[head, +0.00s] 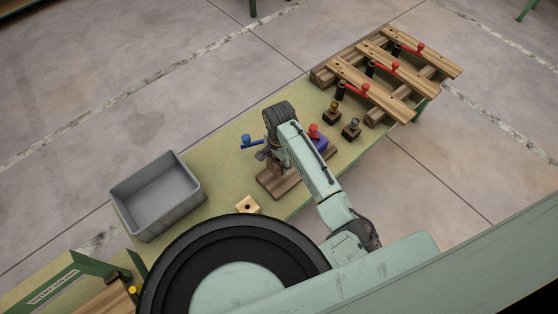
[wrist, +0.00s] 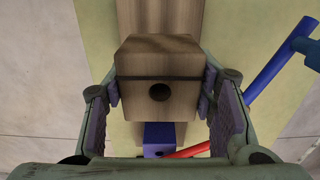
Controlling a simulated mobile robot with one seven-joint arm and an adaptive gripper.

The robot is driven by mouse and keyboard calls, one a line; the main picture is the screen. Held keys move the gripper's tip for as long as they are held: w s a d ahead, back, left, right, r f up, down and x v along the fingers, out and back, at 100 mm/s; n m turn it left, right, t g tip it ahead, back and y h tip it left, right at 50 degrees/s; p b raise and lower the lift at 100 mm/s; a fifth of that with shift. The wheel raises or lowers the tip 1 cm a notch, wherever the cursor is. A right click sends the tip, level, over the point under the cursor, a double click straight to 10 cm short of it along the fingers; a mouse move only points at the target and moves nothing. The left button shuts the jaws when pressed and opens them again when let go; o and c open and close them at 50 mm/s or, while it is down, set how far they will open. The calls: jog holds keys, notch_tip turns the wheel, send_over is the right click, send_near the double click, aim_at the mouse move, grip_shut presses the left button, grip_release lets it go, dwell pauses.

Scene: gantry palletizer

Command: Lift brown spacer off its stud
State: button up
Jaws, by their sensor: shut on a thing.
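The brown spacer (wrist: 158,72) is a wooden block with a dark round hole, large in the middle of the wrist view. My gripper (wrist: 160,86) is shut on it, with a purple-grey finger pad against each side. The spacer is over a long wooden board (wrist: 158,15), which also shows in the head view (head: 285,183). No stud shows, and I cannot tell whether the spacer is still around one. In the head view my gripper (head: 274,165) is low over the board, and my arm partly hides that spot.
A purple-blue block (head: 321,143) with a red knob (head: 313,130) and a blue lever (head: 250,141) are close to my gripper.

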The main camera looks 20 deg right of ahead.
jog(key=shift+r, duration=0.1)
notch_tip(320, 180, up, 8)
dwell(1.0)
